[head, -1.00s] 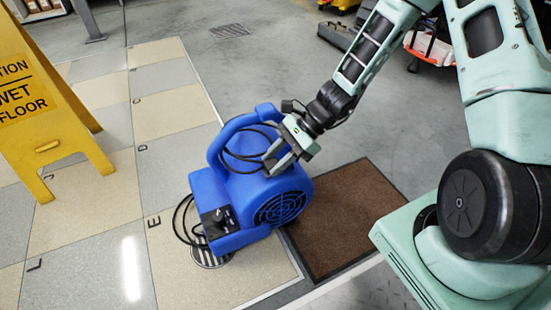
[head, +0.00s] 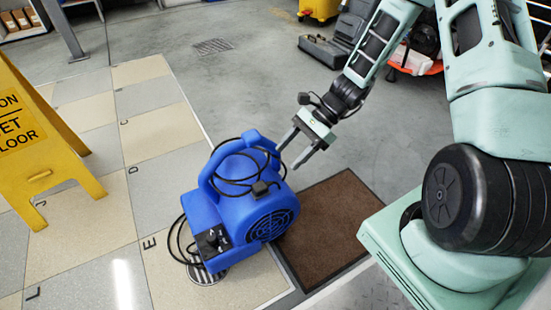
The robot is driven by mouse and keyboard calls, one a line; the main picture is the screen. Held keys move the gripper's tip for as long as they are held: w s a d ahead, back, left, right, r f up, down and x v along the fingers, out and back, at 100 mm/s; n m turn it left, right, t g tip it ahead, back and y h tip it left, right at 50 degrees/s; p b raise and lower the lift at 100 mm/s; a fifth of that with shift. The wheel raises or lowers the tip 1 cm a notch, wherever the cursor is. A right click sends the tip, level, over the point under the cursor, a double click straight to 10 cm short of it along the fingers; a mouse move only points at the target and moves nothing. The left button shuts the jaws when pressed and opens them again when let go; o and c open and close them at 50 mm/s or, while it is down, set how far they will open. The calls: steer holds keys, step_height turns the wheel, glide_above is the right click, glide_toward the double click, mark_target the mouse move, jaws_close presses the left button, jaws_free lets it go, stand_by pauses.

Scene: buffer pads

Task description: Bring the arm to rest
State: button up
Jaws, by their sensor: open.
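My gripper (head: 289,157) is open and empty, its two fingers pointing down and to the left. It hangs just to the right of the top of a blue floor blower (head: 205,213), and a small gap seems to show between them. The blower stands upright on the tiled floor, with a black cable looped over its handle and more cable on its left side. My arm reaches down to it from the upper right.
A brown mat (head: 338,225) lies right of the blower. A yellow wet-floor sign (head: 62,165) stands at the left. A dark case (head: 325,52) and other gear sit at the back right. The grey floor (head: 235,85) behind the blower is mostly clear, with a small drain grate (head: 212,46).

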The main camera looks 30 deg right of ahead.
steer(key=p+v, duration=0.2)
steer(key=v, duration=0.4)
steer(key=shift+f, duration=0.1)
steer(key=s+a+r+n+g+h+p, duration=0.3)
steer(key=s+a+r+n+h, duration=0.3)
steer(key=a+r+n, duration=0.6)
steer(key=s+a+r+n+t+h+p, duration=0.1)
steer(key=s+a+r+n+t+h, duration=0.1)
steer(key=s+a+r+n, duration=0.4)
steer(key=s+a+r+n+t+h+p, duration=0.1)
steer(key=s+a+r+n+p, duration=0.2)
steer(key=s+n, duration=0.5)
step_height(320, 180, up, 39)
steer(key=p, duration=3.6)
steer(key=shift+d, duration=0.25)
steer(key=shift+f, duration=0.2)
